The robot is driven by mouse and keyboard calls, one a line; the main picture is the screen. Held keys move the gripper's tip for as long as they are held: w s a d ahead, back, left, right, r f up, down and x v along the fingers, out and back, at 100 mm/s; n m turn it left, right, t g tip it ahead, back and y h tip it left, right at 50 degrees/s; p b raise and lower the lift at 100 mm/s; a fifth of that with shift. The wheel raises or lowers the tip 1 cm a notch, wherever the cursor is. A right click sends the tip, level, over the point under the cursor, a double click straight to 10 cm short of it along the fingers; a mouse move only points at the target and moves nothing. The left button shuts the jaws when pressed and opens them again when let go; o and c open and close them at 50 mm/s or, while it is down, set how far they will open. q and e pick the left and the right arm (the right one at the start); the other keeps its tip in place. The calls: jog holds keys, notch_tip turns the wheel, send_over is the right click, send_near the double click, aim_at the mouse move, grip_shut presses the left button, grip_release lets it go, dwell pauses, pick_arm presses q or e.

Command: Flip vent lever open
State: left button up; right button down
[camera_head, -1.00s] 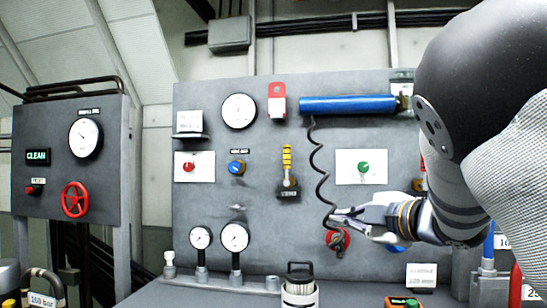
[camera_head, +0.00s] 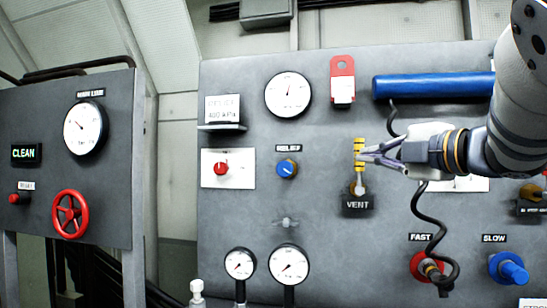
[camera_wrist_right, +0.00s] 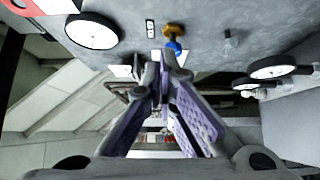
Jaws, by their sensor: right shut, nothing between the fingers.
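In the right wrist view the closed fingers (camera_wrist_right: 163,72) fill the middle, and I cannot make out the lever there. My left gripper is not in view.
The blue relief knob (camera_head: 287,169) sits left of the lever. A blue cylinder (camera_head: 432,86) is above my right gripper, and a black coiled cable (camera_head: 430,222) hangs below it.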

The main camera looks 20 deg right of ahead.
aim_at(359, 167)
jog(key=w+d, duration=0.2)
jog(key=w, duration=0.7)
jog(key=shift+w, duration=0.3)
jog(key=shift+f, duration=0.1)
